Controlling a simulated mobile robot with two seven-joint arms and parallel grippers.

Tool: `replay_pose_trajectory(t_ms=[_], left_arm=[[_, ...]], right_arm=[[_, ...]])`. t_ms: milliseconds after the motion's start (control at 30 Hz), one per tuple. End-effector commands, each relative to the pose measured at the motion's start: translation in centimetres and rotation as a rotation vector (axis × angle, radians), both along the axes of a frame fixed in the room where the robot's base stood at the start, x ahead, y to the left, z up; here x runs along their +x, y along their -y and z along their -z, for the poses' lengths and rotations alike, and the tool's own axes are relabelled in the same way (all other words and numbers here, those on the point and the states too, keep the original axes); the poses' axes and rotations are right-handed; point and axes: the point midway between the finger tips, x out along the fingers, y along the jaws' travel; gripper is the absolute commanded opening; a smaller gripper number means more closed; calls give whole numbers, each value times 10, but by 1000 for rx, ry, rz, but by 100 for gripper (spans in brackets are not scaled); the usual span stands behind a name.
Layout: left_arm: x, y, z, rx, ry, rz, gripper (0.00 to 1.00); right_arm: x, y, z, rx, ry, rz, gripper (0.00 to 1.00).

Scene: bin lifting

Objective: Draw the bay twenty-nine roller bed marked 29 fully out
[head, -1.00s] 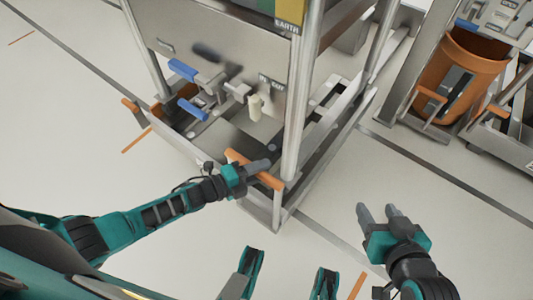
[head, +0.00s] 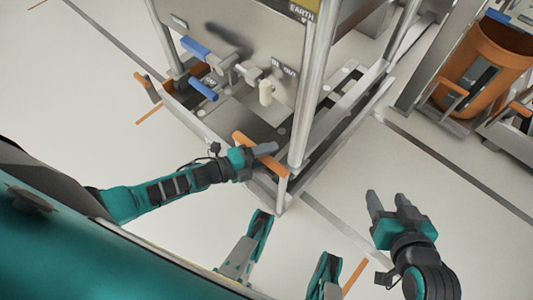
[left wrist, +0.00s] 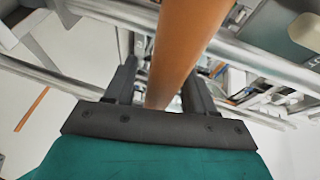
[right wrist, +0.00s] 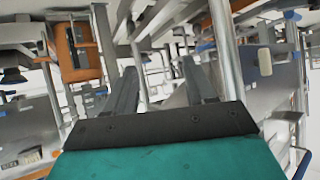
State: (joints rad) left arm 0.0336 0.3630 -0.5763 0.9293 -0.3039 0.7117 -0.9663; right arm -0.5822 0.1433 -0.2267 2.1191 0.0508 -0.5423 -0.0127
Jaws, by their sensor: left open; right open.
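The low metal bed frame (head: 222,150) under the steel rack has an orange bar handle (head: 243,139) across its front corner. No 29 mark is legible on it. My left gripper (head: 266,149) is at this handle, fingers open. In the left wrist view the orange handle (left wrist: 188,40) runs between the two open fingers (left wrist: 160,92); contact cannot be told. My right gripper (head: 387,197) is open and empty above the bare floor, right of the rack. In the right wrist view its fingers (right wrist: 160,90) stand apart with nothing between them.
Blue-handled valves (head: 203,90) and a pale knob (head: 266,92) stick out from the steel panel above the bed. A round post (head: 312,90) rises beside the handle. An orange bin (head: 485,68) stands in another frame at right.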

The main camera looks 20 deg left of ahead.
Motion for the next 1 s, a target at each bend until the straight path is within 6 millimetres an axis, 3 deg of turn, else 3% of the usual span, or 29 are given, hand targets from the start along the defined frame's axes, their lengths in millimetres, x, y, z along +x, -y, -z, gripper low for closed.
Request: replay_pose_trajectory(t_ms=[267,600,1000], left_arm=[[-36,-34,-11,4,-4,-2,55],[-83,-76,-21,4,-4,-1,55],[-92,-85,-23,2,-1,-1,55]], right_arm=[[2,1,-15,1,16,4,55],[-1,7,-13,-15,11,8,55],[-3,9,-11,-19,5,9,55]])
